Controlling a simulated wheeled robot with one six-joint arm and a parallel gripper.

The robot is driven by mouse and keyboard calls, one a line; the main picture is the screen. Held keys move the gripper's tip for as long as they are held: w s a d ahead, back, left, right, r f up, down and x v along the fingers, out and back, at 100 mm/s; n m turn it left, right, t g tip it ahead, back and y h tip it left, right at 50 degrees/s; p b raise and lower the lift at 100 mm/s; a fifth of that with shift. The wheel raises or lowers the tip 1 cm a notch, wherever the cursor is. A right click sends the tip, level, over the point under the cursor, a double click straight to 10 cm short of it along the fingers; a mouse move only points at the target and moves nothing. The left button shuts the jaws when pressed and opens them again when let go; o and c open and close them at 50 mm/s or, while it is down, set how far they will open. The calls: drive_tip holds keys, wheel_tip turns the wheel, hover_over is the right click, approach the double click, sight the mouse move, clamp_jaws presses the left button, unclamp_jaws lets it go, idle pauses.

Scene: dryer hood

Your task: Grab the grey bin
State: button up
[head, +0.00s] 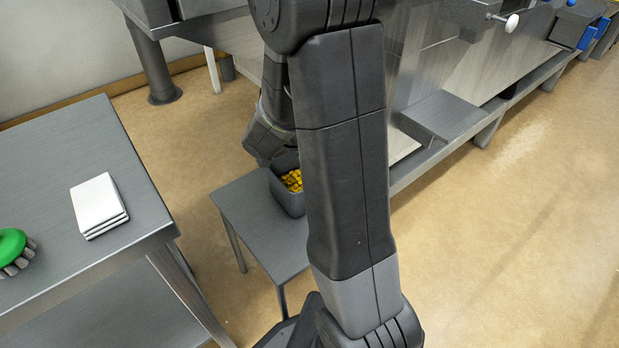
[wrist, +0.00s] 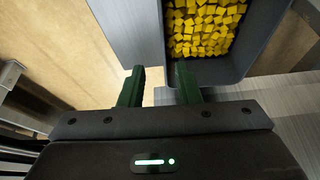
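The grey bin (head: 291,203) stands on a low grey table (head: 245,215) and holds many small yellow cubes. My arm covers its right part in the head view. In the wrist view the bin (wrist: 256,52) fills the upper right, with its open top and yellow cubes showing. My gripper (wrist: 160,76) is open, with two green fingers apart. The right finger overlaps the bin's near left corner and the left finger is outside the bin, to its left. Whether either finger touches the wall cannot be told. In the head view the fingers are hidden.
A grey table (head: 70,250) on the left carries stacked white tiles (head: 98,204) and a green-topped brush (head: 12,246). A large metal machine (head: 430,90) stands behind and right of the bin. The floor at right is clear.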

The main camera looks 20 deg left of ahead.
drive_tip(key=b+x, duration=0.2)
drive_tip(key=x, duration=0.8)
drive_tip(key=shift+w+a, duration=0.15)
drive_tip(key=shift+w, duration=0.1)
clamp_jaws()
drive_tip(key=shift+r, duration=0.1)
idle(0.9)
